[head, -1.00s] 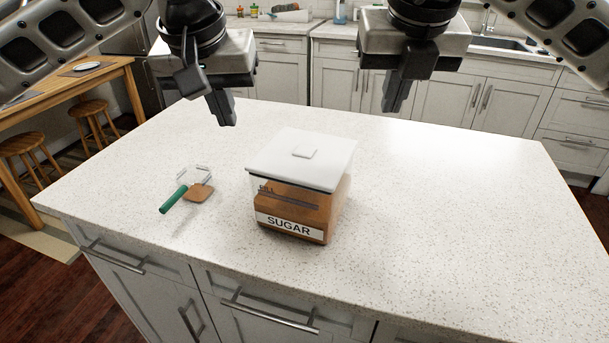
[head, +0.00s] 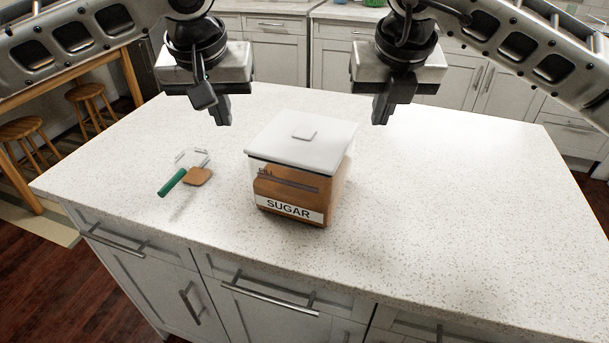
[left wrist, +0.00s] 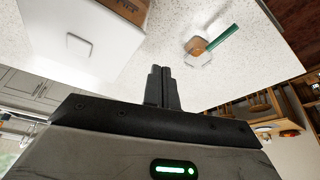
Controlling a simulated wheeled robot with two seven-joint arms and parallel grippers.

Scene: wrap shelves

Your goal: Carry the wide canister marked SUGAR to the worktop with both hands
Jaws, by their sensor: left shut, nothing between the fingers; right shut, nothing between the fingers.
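The wide SUGAR canister (head: 290,203) stands upright on the pale speckled worktop (head: 420,210). It has a white square lid, a clear upper part, brown contents and a white label. In the left wrist view its white lid (left wrist: 85,40) shows at the upper left. My left gripper (head: 222,122) is shut and empty, above the worktop behind and left of the canister. My right gripper (head: 379,122) is shut and empty, behind and right of it. Neither gripper touches the canister. The left fingers (left wrist: 161,72) also show shut in the left wrist view.
A small scoop with a green handle (head: 172,183) and brown contents lies left of the canister; it also shows in the left wrist view (left wrist: 221,36). The worktop right of the canister is clear. Wooden stools (head: 90,95) stand off to the left.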

